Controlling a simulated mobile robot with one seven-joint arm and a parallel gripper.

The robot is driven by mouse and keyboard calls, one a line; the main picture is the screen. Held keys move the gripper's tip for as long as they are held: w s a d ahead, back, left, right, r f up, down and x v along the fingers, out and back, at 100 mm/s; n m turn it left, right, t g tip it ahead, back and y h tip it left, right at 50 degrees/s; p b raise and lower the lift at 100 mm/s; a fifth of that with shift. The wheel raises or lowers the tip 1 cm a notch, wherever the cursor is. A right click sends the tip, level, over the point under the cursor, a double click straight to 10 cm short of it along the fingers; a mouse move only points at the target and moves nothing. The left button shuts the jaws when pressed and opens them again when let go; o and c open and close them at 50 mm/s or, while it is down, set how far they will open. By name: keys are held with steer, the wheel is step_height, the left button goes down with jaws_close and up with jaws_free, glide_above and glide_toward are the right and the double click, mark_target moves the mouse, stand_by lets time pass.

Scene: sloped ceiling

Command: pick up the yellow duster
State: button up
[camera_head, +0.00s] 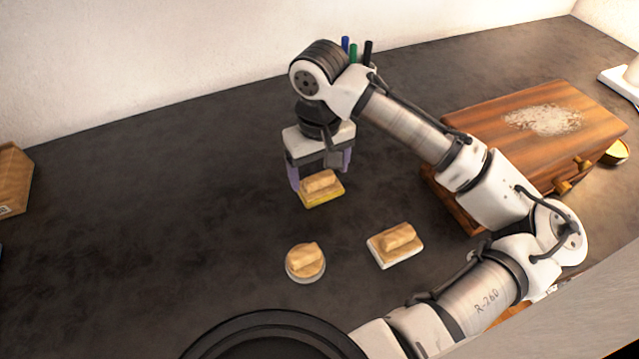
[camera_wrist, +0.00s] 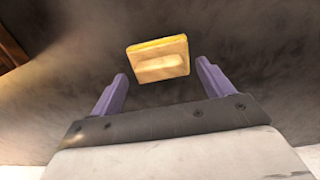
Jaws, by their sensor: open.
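The yellow duster (camera_head: 322,199) lies on the dark tabletop, a tan block-shaped top with a grip on a yellow base. It also shows in the wrist view (camera_wrist: 158,60), beyond the fingertips and roughly centred between them. My gripper (camera_head: 321,180) points down with its purple fingers apart, above and just behind the duster. In the wrist view my gripper (camera_wrist: 160,72) is open and empty, with one finger to each side of the duster's line. I cannot tell the exact height gap.
A round white-based duster (camera_head: 305,262) and a rectangular white-based duster (camera_head: 396,244) lie nearer the front. A wooden box (camera_head: 480,125) with white powder on top stands right. Blue, green and black pens (camera_head: 354,52) stand behind my arm. A cardboard box (camera_head: 13,180) is far left. The left tabletop is clear.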

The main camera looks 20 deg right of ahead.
mark_target(320, 177)
steer(key=shift+f, duration=1.3)
steer(key=c, duration=0.6)
steer(key=shift+r, duration=0.1)
step_height(320, 177, up, 20)
steer(key=shift+p, duration=0.3)
steer(key=o, duration=0.4)
steer(key=shift+c, duration=1.4)
